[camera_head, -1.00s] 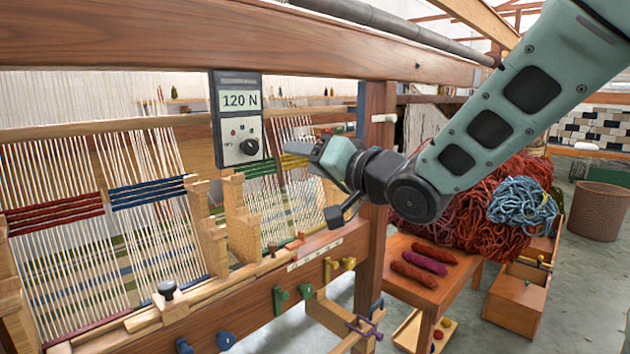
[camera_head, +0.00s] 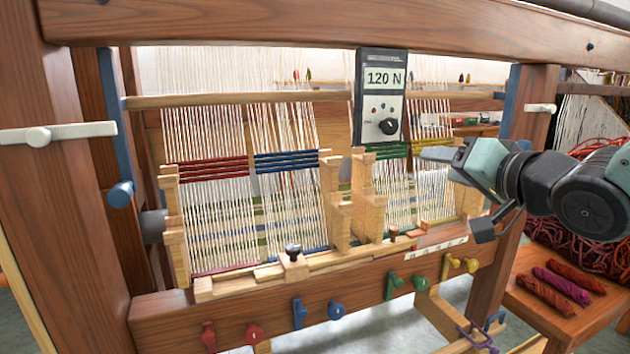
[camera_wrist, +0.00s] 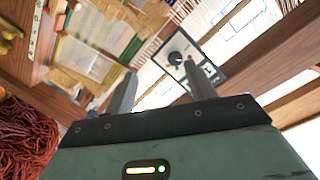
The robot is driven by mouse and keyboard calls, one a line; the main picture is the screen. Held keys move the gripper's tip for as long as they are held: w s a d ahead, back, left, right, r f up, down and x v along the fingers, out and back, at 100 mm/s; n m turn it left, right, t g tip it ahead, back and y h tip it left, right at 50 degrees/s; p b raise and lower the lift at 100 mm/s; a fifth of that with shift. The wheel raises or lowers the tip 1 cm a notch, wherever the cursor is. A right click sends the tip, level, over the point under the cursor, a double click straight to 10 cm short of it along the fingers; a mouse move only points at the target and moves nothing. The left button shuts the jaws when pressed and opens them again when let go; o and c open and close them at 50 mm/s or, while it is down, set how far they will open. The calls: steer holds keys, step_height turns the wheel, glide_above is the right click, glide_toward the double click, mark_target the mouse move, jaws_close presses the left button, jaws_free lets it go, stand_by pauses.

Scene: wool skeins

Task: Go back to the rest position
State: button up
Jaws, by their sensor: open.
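My gripper (camera_head: 448,182) is at the right of the head view, in front of the right part of the loom, and holds nothing. In the wrist view its two fingers (camera_wrist: 158,92) stand apart with a clear gap between them. The tension meter (camera_head: 380,98), a dark box reading 120 N with a black knob, hangs on the loom left of and above my gripper. It also shows in the wrist view (camera_wrist: 196,72), beyond the fingers. My gripper looks apart from it.
The wooden loom has a top beam (camera_head: 330,30), a left post (camera_head: 60,190) and a right post (camera_head: 525,130) close to my arm. Coloured pegs (camera_head: 300,313) line its front rail. A small table (camera_head: 545,310) with several skeins stands at the right, before a heap of red wool (camera_head: 590,240).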

steer(key=s+a+f+n+g+h, duration=0.2)
steer(key=s+a+f+n+g, duration=0.55)
steer(key=f, duration=0.65)
steer(key=s+a+f+n+g+h, duration=0.1)
steer(key=s+g, duration=0.3)
steer(key=s, duration=0.5)
steer(key=s+a+f+n+g+h, duration=0.1)
steer(key=s+a+f+n+g, duration=0.1)
steer(key=s, duration=0.7)
steer(key=shift+f+n+g+p, duration=0.4)
steer(key=shift+f+n+g, duration=0.05)
steer(key=shift+f+g, duration=0.45)
steer(key=shift+w, duration=0.1)
